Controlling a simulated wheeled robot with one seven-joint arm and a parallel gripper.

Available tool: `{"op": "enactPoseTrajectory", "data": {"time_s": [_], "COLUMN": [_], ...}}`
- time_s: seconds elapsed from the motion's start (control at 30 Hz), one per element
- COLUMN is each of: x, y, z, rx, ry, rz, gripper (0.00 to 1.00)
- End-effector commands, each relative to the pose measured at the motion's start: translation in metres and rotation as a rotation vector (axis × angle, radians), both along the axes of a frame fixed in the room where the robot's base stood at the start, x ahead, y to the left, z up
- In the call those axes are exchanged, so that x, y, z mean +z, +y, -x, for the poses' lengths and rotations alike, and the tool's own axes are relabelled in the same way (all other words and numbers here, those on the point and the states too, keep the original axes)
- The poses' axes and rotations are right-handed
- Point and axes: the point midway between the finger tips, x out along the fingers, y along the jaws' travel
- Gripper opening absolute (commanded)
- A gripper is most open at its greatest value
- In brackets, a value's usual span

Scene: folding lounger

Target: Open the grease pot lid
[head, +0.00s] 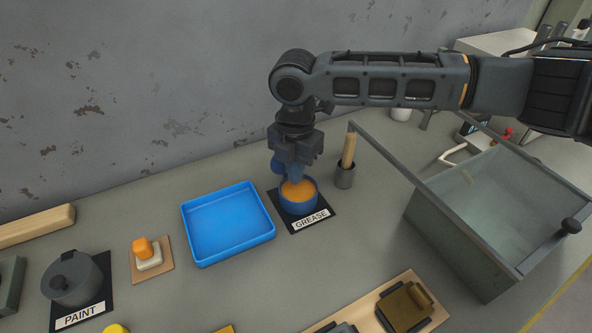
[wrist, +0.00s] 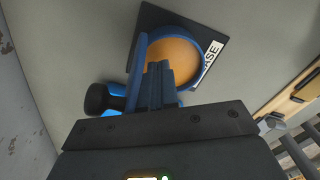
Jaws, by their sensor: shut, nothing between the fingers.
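The grease pot (head: 298,198) is a round blue pot on a dark mat with a GREASE label. Its orange contents show in the head view and in the wrist view (wrist: 178,52). The blue lid (wrist: 136,72) stands tipped up at the pot's wall side, seen nearly edge-on in the wrist view, with a dark knob (wrist: 98,97) facing outward. In the head view my gripper largely hides the lid. My gripper (head: 296,178) is shut and empty, pointing down over the pot's rear opening. Its fingers (wrist: 160,72) are beside the lid's inner side; contact is unclear.
A blue tray (head: 186,222) lies just left of the pot. A cup (head: 344,177) with a wooden handle stands close right, before a large glass-sided box (head: 455,235). A paint pot (head: 72,280) and an orange-topped block (head: 146,252) are further left. The wall is behind.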

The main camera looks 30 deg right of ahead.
Motion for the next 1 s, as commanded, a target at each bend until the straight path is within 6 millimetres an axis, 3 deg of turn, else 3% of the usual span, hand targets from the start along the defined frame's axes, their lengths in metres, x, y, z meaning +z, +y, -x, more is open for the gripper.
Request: {"op": "enactPoseTrajectory", "data": {"time_s": [0.4,1.0], "x": [0.000,0.000], "y": [0.000,0.000], "z": [-0.012,0.017], "rx": [0.001,0.000], "ry": [0.001,0.002], "rz": [-0.001,-0.001], "gripper": [0.00,0.00]}}
